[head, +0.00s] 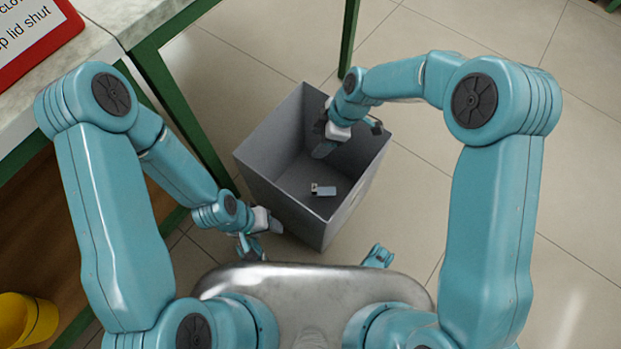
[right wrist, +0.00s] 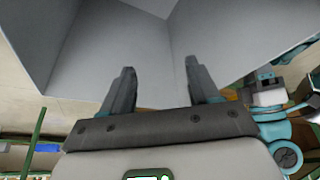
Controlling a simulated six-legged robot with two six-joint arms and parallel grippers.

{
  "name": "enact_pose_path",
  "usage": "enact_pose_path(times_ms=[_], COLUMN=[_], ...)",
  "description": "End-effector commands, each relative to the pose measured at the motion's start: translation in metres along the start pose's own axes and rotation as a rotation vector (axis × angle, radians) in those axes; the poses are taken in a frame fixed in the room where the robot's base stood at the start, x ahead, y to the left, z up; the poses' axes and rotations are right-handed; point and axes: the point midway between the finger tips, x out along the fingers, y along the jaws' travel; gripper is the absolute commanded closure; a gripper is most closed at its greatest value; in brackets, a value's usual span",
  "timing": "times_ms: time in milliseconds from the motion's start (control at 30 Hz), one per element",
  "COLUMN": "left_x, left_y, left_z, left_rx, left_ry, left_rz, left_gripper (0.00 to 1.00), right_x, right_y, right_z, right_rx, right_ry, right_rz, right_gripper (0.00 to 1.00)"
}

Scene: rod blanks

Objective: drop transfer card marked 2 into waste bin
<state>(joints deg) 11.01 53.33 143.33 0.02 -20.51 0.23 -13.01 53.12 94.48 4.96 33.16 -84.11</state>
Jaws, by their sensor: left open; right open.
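The waste bin (head: 262,170) is a grey, open-topped square box on the tiled floor; its grey walls fill the upper part of the right wrist view (right wrist: 110,50). A small light blue-grey stick with a metallic end, likely the transfer card (head: 325,190), lies on the bin's floor. I cannot read any mark on it. My right gripper (head: 349,138) is over the bin's mouth near its back right side, open and empty; its two spread fingers show in the right wrist view (right wrist: 160,85). My left gripper (head: 262,237) is open and empty, outside the bin at its front left.
A grey-topped bench (head: 105,40) with green legs stands at the left, close to my left arm. A red-framed sign (head: 35,35) is on it. A yellow container (head: 30,318) is at the lower left. The tiled floor right of the bin is clear.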

Motion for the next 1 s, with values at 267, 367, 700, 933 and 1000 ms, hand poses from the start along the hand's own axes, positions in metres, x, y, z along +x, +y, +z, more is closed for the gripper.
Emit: enact_pose_path(times_ms=[267,367,700,933,1000], left_x=[-0.017,-0.024,-0.041,-0.043,-0.043], left_y=[0.009,0.013,0.021,0.021,0.021], left_z=[0.004,0.006,0.010,0.010,0.010], left_rx=[0.010,0.016,0.026,0.025,0.025], left_ry=[-0.011,-0.016,-0.026,-0.025,-0.025], left_rz=[0.001,0.002,0.003,0.003,0.003], left_gripper=[0.45,0.45,0.45,0.45,0.45], right_x=[-0.053,-0.081,-0.151,-0.163,-0.163], right_y=[0.001,0.001,0.000,0.000,0.000], right_z=[-0.002,-0.002,-0.001,0.000,0.000], right_rx=[0.001,0.000,0.000,0.000,0.000], right_ry=[0.001,0.001,0.000,0.000,0.000], right_rz=[0.005,0.005,0.002,0.000,0.000], right_gripper=[0.39,0.39,0.39,0.39,0.39])
